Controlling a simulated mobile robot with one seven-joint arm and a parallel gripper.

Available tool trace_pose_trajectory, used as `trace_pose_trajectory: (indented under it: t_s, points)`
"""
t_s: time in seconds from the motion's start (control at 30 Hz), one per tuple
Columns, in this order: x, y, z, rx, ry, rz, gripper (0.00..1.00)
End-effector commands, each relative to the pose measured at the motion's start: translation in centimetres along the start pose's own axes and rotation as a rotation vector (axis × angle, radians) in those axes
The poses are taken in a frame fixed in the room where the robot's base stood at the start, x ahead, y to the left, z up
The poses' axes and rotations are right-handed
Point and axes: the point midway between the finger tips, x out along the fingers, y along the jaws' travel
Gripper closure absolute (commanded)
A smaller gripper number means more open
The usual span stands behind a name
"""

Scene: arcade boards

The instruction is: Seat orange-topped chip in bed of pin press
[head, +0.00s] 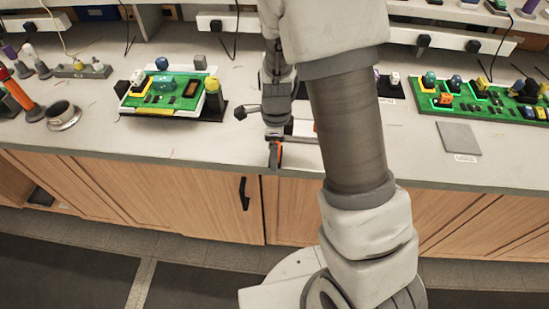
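My arm reaches over the counter, and my gripper (275,160) is low at the counter's front edge, small and seen from behind. A small orange patch shows at its tip; I cannot tell whether this is the orange-topped chip or part of something else. I cannot tell whether the fingers are open or shut. A pale flat piece with a red edge lies just right of the gripper, partly hidden by my arm. I cannot make out the pin press or its bed for certain.
A left green board (160,104) with several parts stands on the counter. A grey square plate (458,138) lies in front of the right board. The front counter strip between is mostly clear.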

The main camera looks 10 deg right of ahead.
Motion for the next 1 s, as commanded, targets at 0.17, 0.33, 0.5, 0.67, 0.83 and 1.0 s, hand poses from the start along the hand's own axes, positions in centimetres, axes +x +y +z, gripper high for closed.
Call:
trace_pose_trajectory:
  t_s: [0.17,0.33,0.5,0.67,0.83,1.0]
  points:
    - [0.1,-2.0,0.0,0.001,0.000,-0.001,0.70]
    - [0.2,-3.9,-0.1,0.001,0.000,-0.001,0.70]
    - [0.3,-5.8,0.0,0.000,0.001,-0.001,0.70]
    - [0.4,-7.5,-0.1,0.000,0.001,-0.001,0.70]
    - [0.5,-9.4,0.0,0.000,0.000,0.000,0.70]
    - [0.6,-11.2,-0.1,0.001,0.000,0.000,0.70]
